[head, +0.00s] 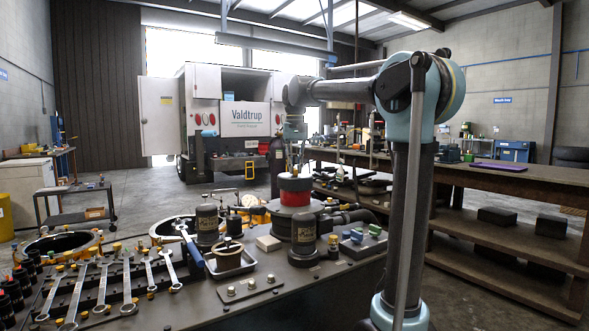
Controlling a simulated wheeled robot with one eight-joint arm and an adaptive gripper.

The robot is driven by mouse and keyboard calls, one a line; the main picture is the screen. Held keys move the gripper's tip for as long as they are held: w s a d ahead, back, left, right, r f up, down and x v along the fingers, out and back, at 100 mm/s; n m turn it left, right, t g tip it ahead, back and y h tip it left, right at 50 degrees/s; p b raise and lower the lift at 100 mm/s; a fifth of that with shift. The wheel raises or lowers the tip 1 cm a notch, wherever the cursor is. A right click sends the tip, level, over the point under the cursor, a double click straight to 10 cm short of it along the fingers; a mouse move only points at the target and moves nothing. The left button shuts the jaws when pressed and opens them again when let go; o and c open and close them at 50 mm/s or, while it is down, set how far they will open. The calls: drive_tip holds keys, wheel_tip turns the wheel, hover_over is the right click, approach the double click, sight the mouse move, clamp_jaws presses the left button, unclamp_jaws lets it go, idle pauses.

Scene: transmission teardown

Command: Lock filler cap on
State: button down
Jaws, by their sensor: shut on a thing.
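My gripper (293,163) is small in the head view, pointing straight down at the end of my arm. It is shut on what looks like the top of the filler cap, a red round part (296,197) with a pale patch on its front. The red part stands upright on a wide dark round housing on the bench, and the fingers meet it from above. The exact grip, and whether the cap is seated or turned, cannot be made out at this size.
Dark cylinders (304,235) and a square tray (231,262) stand near the housing. Several wrenches (128,285) lie at the front left of the bench (200,312). A long workbench (535,176) runs behind at right, with open floor between it and the white truck (232,118).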

drive_tip(key=shift+f, duration=0.35)
idle(0.9)
drive_tip(key=c, duration=1.5)
unclamp_jaws()
drive_tip(key=o, duration=0.4)
drive_tip(key=shift+w+r, duration=0.1)
drive_tip(key=shift+r, duration=3.4)
